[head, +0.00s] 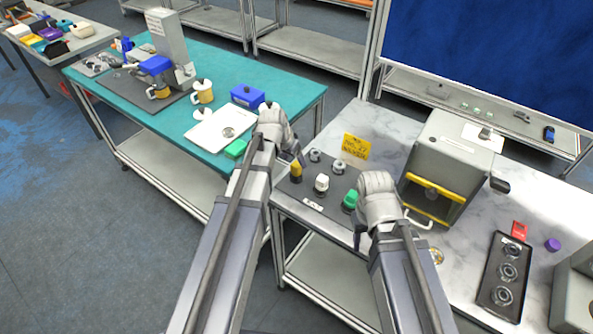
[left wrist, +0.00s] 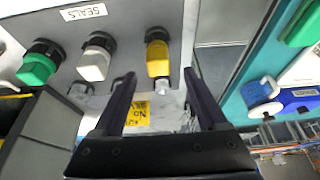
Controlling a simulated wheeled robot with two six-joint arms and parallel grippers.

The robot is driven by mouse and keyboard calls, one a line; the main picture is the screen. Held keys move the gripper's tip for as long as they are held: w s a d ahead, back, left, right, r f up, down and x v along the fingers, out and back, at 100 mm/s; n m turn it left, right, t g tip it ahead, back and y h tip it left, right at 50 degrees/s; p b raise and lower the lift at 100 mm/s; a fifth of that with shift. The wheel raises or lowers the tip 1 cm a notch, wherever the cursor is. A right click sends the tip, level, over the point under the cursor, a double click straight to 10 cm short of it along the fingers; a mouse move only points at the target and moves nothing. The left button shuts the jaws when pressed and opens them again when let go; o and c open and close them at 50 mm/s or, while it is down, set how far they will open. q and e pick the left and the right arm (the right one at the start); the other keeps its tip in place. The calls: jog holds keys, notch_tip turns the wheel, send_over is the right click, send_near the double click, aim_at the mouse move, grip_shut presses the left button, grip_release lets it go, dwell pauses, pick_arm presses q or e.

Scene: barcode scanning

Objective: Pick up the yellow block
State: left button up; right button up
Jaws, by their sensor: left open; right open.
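The yellow block (head: 296,172) stands on the dark mat (head: 318,205) on the marble-topped table, at the mat's left back side. In the left wrist view the yellow block (left wrist: 158,58) has a dark collar at one end and a grey tip at the other. My left gripper (head: 298,156) is open and empty, just behind the block in the head view. In the left wrist view its two fingertips (left wrist: 158,76) lie either side of the block's line; I cannot tell the remaining gap. My right gripper (head: 358,232) hangs near the mat's right side, its fingers partly hidden.
A white block (head: 321,183) and a green block (head: 350,199) stand beside the yellow one on the mat. Grey ring parts (head: 338,167) and a yellow sign (head: 356,147) stand behind. A grey machine (head: 445,160) is to the right. A teal table (head: 210,70) is at left.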

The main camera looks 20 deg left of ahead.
aim_at(296, 164)
pick_arm(q)
jog(key=b+x, duration=0.3)
jog(key=x, duration=0.1)
jog(key=shift+d+f+b, duration=0.1)
jog(key=shift+f+b, duration=0.25)
jog(key=shift+r, duration=0.1)
jog(key=shift+c, duration=0.5)
grip_shut()
